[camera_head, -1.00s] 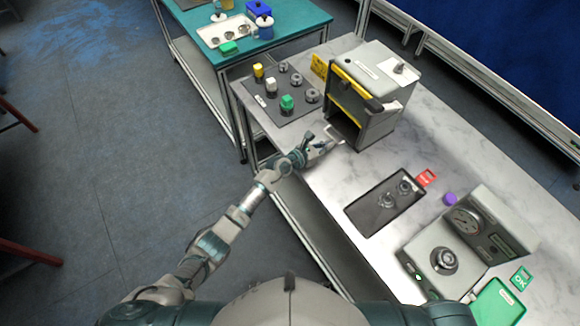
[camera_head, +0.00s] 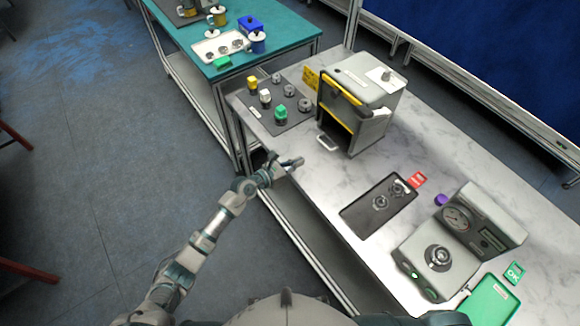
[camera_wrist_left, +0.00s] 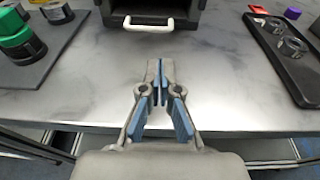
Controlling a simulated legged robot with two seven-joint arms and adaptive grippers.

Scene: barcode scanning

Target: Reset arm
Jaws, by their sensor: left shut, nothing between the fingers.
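My left gripper (camera_head: 292,163) is at the near edge of the marble-topped bench (camera_head: 338,189), in front of the grey box machine (camera_head: 372,95) and apart from it. In the left wrist view the gripper (camera_wrist_left: 159,68) is shut and empty, its fingertips together above the bench top. The white handle (camera_head: 327,142) of the box machine lies beyond the fingertips and also shows in the left wrist view (camera_wrist_left: 149,24). My right gripper is not in view.
A dark board (camera_head: 289,119) with yellow, white and green-topped parts is left of the machine. A teal table (camera_head: 285,38) is behind.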

